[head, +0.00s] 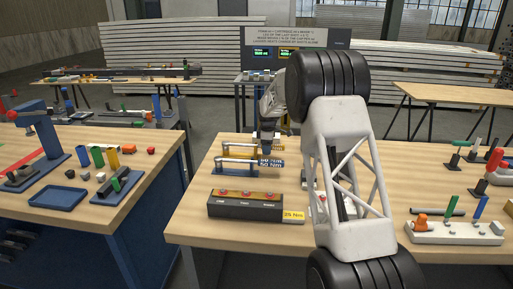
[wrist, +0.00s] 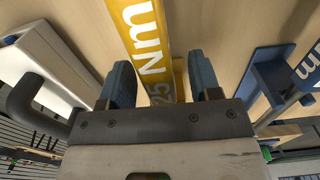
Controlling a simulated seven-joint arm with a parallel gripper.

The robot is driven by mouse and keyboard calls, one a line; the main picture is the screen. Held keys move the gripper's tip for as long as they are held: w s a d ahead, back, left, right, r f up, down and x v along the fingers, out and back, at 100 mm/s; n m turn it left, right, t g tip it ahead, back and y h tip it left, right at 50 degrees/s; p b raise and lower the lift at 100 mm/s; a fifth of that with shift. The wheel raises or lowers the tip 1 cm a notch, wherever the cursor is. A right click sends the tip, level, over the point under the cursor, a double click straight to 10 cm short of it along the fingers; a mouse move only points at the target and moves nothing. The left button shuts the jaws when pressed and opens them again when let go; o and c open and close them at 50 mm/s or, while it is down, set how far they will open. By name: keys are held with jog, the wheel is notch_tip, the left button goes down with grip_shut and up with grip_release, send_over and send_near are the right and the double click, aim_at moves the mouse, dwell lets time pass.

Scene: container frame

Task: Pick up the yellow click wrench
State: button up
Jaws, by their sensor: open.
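The yellow click wrench (head: 240,146) lies on the wooden table in the head view, behind a blue wrench (head: 238,161) marked 50 Nm. My gripper (head: 267,142) is low over its right end, where my arm hides part of it. In the wrist view, the yellow wrench (wrist: 143,28) shows as a yellow strip with white "25 Nm" lettering, running down between the two blue fingers of my gripper (wrist: 163,84). The fingers are open, one on each side, with a visible gap. The strip's lower end is hidden by the gripper body.
In the wrist view, a blue stand (wrist: 265,75) is close on the right and a pale block with a dark curved handle (wrist: 25,95) on the left. In the head view, a dark box with red buttons (head: 245,205) stands in front of the wrenches.

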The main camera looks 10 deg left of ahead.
dwell(0.4)
jog(key=shift+r, duration=0.1)
grip_shut()
